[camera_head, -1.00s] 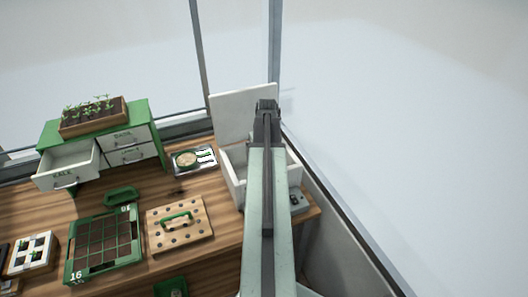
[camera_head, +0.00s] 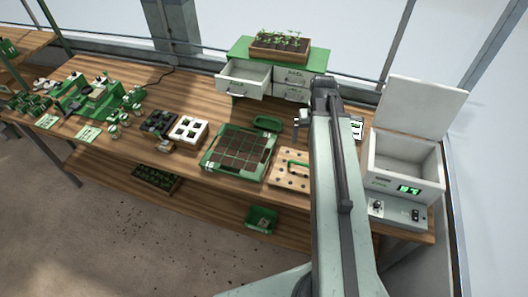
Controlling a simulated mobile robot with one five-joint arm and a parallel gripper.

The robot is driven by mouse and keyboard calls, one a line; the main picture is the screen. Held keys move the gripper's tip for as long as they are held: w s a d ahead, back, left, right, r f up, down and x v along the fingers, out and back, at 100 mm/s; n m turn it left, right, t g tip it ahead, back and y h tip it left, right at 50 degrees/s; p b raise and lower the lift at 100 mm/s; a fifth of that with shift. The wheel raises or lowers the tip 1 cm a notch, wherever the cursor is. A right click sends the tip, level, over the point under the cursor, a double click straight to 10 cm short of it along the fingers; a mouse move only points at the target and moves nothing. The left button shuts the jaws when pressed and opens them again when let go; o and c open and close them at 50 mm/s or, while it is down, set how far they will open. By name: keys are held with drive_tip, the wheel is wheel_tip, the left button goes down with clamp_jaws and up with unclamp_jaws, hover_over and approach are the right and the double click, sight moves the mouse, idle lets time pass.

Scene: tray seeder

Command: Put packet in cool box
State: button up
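The white cool box (camera_head: 416,172) stands at the right end of the bench with its lid (camera_head: 420,106) raised and a green-lit display on its front. Its inside looks empty from here, though part of the floor is hidden. I cannot make out a packet for certain. My arm rises through the middle of the view, left of the cool box. Its end, near my gripper (camera_head: 303,118), is above the bench in front of the drawer unit.
A green drawer unit (camera_head: 284,50) has its left upper drawer (camera_head: 243,92) pulled out and a seedling planter on top. A gridded soil tray (camera_head: 238,152) and a holed wooden board (camera_head: 283,179) lie in front.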

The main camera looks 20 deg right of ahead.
drive_tip(key=s+a+n, duration=0.1)
drive_tip(key=a+n, duration=0.1)
drive_tip(key=a, duration=2)
drive_tip(key=shift+n+g, duration=0.3)
drive_tip(key=shift+n, duration=0.1)
